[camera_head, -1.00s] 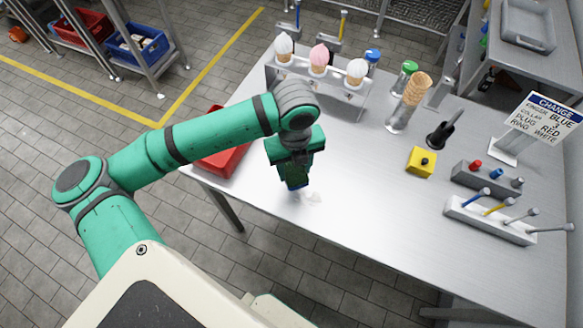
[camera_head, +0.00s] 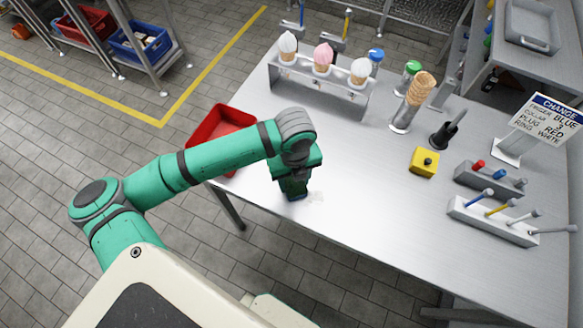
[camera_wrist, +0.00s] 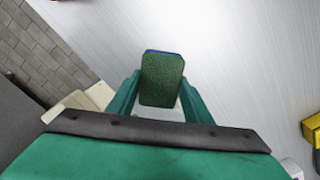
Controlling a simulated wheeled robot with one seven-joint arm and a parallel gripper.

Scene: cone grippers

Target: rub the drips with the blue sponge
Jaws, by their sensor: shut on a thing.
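The sponge (camera_wrist: 162,80) is in the wrist view, with a dark green face and a thin blue edge at its far end. My gripper (camera_wrist: 160,95) is shut on it, a finger on each side. In the head view my gripper (camera_head: 293,190) points down at the near-left part of the table, and the sponge is mostly hidden there. Faint whitish drips (camera_head: 315,197) lie on the metal table (camera_head: 370,230) just right of my gripper. Whether the sponge touches the table is hard to tell.
A red tray (camera_head: 222,122) sits at the table's left edge. A rack (camera_head: 320,88) with three ice-cream cones stands behind. A yellow box (camera_head: 424,162), a grey block and a tool holder (camera_head: 490,220) stand to the right. The table's front middle is clear.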

